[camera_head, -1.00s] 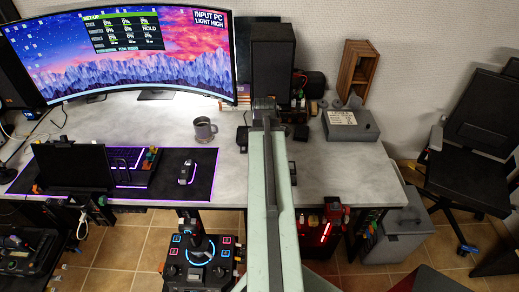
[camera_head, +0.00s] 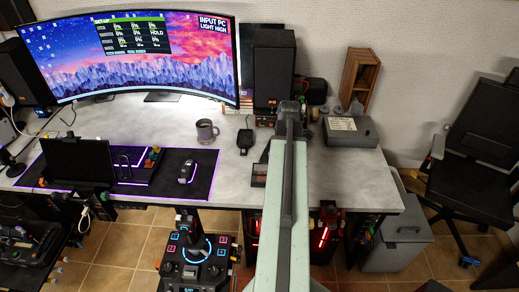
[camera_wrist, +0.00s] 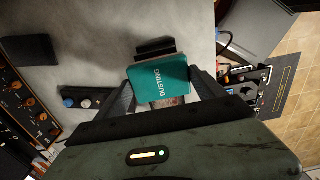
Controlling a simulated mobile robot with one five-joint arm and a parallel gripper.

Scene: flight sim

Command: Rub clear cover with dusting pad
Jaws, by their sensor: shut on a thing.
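My gripper (camera_wrist: 164,90) is shut on the teal dusting pad (camera_wrist: 160,78), which has white lettering, in the wrist view. One dark finger is at each side of the pad. The pad is over the grey desktop; whether it touches anything cannot be told. A dark, flat-edged piece (camera_wrist: 155,48) shows just beyond the pad. A smoky see-through piece (camera_head: 258,174) lies left of my arm near the desk's front edge in the head view. I cannot tell whether either is the clear cover. In the head view my arm hides the pad and the gripper's fingers.
The grey desk (camera_head: 330,185) holds a curved monitor (camera_head: 130,60), a mug (camera_head: 207,131), a black speaker (camera_head: 273,72) and a grey box (camera_head: 350,132). A joystick unit (camera_head: 195,255) stands in front. An office chair (camera_head: 475,150) is at right. The desk right of my arm is mostly bare.

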